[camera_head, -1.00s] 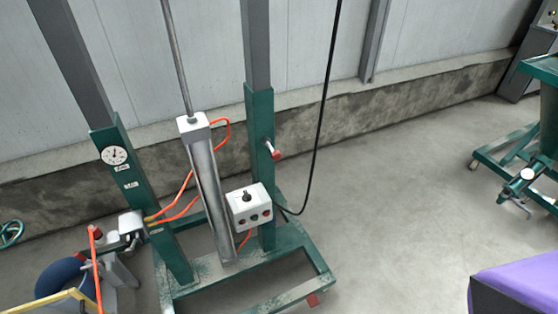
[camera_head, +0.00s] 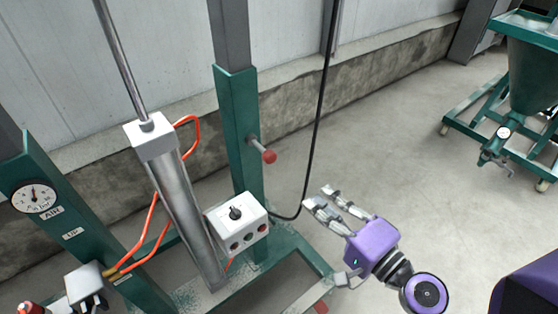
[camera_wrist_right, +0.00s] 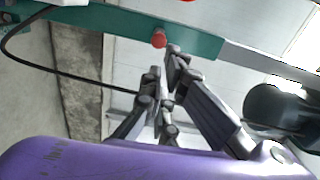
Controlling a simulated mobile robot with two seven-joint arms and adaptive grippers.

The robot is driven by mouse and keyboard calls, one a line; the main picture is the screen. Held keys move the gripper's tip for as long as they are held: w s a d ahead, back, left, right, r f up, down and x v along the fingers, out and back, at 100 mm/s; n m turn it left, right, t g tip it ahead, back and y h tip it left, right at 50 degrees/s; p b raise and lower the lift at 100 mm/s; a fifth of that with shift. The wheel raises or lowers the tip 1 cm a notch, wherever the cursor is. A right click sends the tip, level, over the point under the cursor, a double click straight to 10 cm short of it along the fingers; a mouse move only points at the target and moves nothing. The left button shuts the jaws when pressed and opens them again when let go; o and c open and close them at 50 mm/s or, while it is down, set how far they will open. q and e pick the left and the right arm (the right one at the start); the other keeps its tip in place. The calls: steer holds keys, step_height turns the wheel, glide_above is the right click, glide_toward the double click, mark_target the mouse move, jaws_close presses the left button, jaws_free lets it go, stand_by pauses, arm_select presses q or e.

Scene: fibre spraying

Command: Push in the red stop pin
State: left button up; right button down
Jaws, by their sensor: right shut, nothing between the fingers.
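The red stop pin (camera_head: 269,157) sticks out from the right side of the green post (camera_head: 240,135) on a short metal shaft. It also shows in the right wrist view (camera_wrist_right: 159,39), just beyond my fingertips. My right gripper (camera_head: 319,197) is shut and empty. In the head view it is to the right of and below the pin, apart from it, with its fingers pointing up and left. In the wrist view the fingertips (camera_wrist_right: 165,62) show close together below the red knob. My left gripper is in neither view.
A white control box (camera_head: 238,222) with a lever and buttons is fixed below the pin. A black cable (camera_head: 318,110) hangs between the post and my right gripper. A metal cylinder (camera_head: 180,195) with orange hoses stands to the left.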

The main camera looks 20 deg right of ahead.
steer(key=p, duration=0.4)
glide_toward(273, 159)
steer(key=x, duration=0.5)
steer(key=shift+w+a+r, duration=0.1)
steer(key=shift+w+r, duration=0.15)
steer(key=shift+r, duration=0.05)
steer(key=shift+w+a+f, duration=0.1)
steer(key=shift+w+a, duration=0.1)
steer(key=shift+w, duration=0.35)
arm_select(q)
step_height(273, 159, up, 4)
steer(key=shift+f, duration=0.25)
arm_select(e)
steer(key=shift+f, duration=0.1)
